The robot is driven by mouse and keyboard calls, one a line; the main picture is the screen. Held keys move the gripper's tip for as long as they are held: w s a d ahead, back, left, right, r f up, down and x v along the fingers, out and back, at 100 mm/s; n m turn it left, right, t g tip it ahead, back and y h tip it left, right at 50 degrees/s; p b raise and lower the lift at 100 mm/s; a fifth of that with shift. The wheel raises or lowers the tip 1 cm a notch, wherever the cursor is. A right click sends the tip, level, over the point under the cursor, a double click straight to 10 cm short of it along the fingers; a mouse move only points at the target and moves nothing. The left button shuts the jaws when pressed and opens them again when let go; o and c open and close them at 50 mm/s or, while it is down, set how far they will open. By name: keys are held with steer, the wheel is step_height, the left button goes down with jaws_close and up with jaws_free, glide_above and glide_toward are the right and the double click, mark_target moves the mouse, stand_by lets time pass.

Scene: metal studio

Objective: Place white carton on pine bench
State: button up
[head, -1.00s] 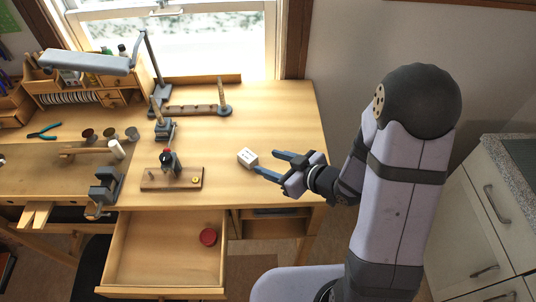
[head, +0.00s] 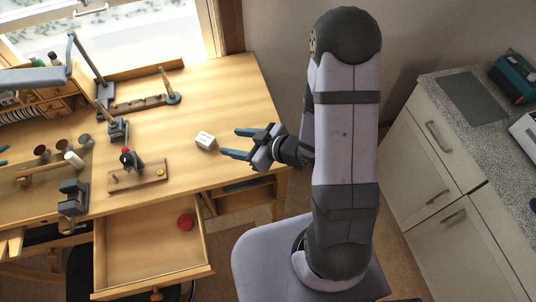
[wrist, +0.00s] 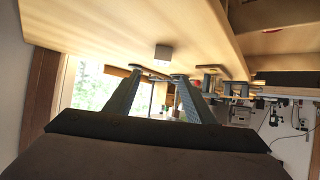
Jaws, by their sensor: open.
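The white carton (head: 205,140) is a small white box resting on the pine bench (head: 235,97), near the bench's front right part. In the wrist view the carton (wrist: 163,52) shows beyond the fingertips, on the bench top. My gripper (head: 228,143) is open and empty. Its two blue-grey fingers point left toward the carton, with a small gap between the fingertips and the carton. The wrist view also shows both fingers (wrist: 157,82) spread apart with nothing between them.
A wooden board with a small vise (head: 132,165) lies left of the carton. An open drawer (head: 150,245) with a red round object (head: 186,222) juts from the bench front. A grey-topped cabinet (head: 440,130) stands at right. The bench's back right is clear.

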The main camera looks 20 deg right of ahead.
steer(key=d+h, duration=0.1)
steer(key=d, duration=0.1)
steer(key=w+d+m+h, duration=0.1)
steer(key=d+h, duration=0.1)
steer(key=d+f+h, duration=0.1)
steer(key=d, duration=0.1)
steer(key=shift+w+d+m+g+h, duration=0.15)
steer(key=shift+d+m+g+h, duration=0.15)
steer(key=shift+d+g, duration=0.1)
steer(key=s+d+r+m+g+h, duration=0.2)
steer(key=s+d+m+g+h, duration=0.15)
steer(key=d, duration=0.25)
steer(key=s+a+r+m+g, duration=0.1)
steer(key=s+r+m+g, duration=0.1)
steer(key=s, duration=0.4)
steer(key=s+a+r+m+g, duration=0.2)
steer(key=s+r, duration=0.1)
steer(key=s, duration=0.4)
steer(key=shift+d, duration=0.1)
step_height(320, 180, down, 27)
steer(key=b, duration=2.7)
steer(key=shift+r, duration=0.2)
